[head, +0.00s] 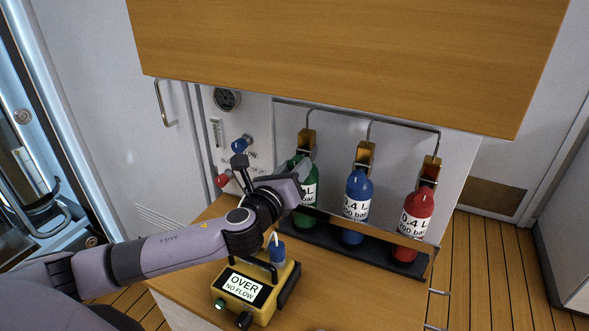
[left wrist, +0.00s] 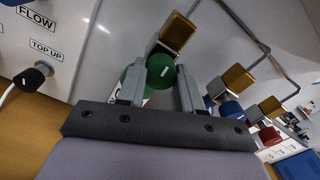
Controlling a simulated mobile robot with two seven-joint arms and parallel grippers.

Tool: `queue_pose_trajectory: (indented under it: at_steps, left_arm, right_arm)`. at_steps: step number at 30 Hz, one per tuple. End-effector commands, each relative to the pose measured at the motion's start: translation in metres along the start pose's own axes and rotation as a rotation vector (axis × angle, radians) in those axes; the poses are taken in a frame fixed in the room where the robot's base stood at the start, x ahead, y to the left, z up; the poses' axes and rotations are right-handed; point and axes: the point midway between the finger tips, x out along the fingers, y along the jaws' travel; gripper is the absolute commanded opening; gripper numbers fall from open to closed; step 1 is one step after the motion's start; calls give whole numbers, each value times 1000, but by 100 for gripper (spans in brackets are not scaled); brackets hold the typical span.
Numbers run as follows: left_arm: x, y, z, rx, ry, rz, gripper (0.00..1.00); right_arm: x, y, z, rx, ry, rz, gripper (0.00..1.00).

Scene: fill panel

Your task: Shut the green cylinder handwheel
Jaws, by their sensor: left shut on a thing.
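The green cylinder (head: 306,219) stands upright at the left of a row of three, under a brass valve block (head: 306,141). My left gripper (head: 303,172) reaches in front of its upper part and hides much of it. In the left wrist view the green round handwheel (left wrist: 161,70), with a white mark on its face, sits between the two grey fingers of my left gripper (left wrist: 160,88). The gripper is shut on it. How far the handwheel is turned cannot be told. My right gripper is not in view.
A blue cylinder (head: 355,208) and a red cylinder (head: 415,219) stand to the right in the same dark rack (head: 340,243). A yellow box (head: 262,305) marked OVER NO FLOW sits in front. A wooden overhead panel (head: 340,60) hangs above. Panel knobs are at the left.

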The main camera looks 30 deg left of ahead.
Motion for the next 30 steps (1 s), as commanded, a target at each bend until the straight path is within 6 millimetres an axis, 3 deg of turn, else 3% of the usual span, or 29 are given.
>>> queue_pose_trajectory:
  at_steps: [9, 24, 25, 26, 27, 30]
  left_arm:
    - [0, 1, -2, 104, 4, 1, 4]
    - [-1, 1, -2, 119, 5, 1, 4]
    - [-1, 1, -2, 119, 5, 1, 45]
    - [0, 1, -2, 119, 5, 1, 54]
    - [0, 1, -2, 118, 4, 1, 60]
    - [0, 1, -1, 118, 3, 1, 60]
  right_arm:
    - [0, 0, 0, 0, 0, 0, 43]
    - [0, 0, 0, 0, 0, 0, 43]
    - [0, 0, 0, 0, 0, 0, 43]
    - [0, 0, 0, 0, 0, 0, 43]
    - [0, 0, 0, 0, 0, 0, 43]
    - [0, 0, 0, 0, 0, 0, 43]
